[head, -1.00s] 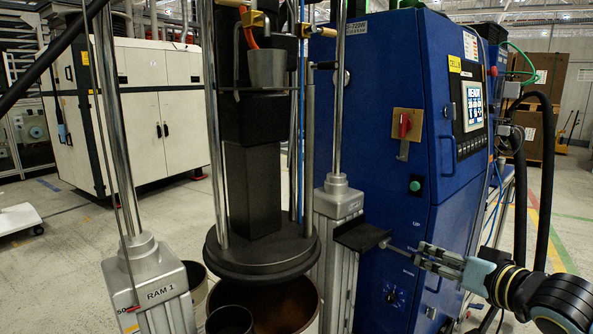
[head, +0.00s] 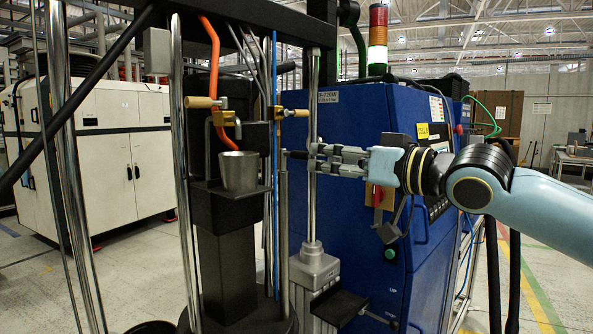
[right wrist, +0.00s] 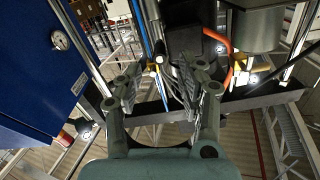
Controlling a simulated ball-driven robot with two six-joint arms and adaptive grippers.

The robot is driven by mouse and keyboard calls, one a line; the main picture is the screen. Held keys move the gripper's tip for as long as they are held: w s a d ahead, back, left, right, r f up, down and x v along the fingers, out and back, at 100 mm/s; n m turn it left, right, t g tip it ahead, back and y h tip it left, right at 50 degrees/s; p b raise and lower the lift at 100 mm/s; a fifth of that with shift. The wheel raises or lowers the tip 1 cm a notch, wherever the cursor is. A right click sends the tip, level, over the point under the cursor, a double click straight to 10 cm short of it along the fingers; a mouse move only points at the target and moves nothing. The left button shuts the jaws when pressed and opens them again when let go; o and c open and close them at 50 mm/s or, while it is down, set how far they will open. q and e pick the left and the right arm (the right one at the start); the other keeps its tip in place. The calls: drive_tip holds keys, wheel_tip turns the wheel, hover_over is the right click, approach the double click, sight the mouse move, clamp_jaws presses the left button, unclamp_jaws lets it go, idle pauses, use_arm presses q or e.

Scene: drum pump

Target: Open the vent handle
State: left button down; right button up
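My right gripper (head: 314,154) reaches in from the right in the head view, just right of a small black grip (head: 296,154) by the top of a thin upright rod. Its fingers stand apart in the right wrist view (right wrist: 158,82); I see nothing clearly clamped between them. Contact with the black grip cannot be told. Another wooden-handled brass valve (head: 203,102) sits left, above a metal cup (head: 238,172). Which one is the vent handle is not labelled. My left gripper is out of view.
A blue control cabinet (head: 352,225) stands behind my right gripper, with a red switch on it. A chrome column (head: 314,215), a blue hose (head: 275,210) and an orange hose (head: 214,60) run close by. A black plate (head: 338,306) juts out below.

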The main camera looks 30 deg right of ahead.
sight(289, 154)
drive_tip(key=x, duration=0.8)
drive_tip(key=shift+s, duration=0.1)
clamp_jaws()
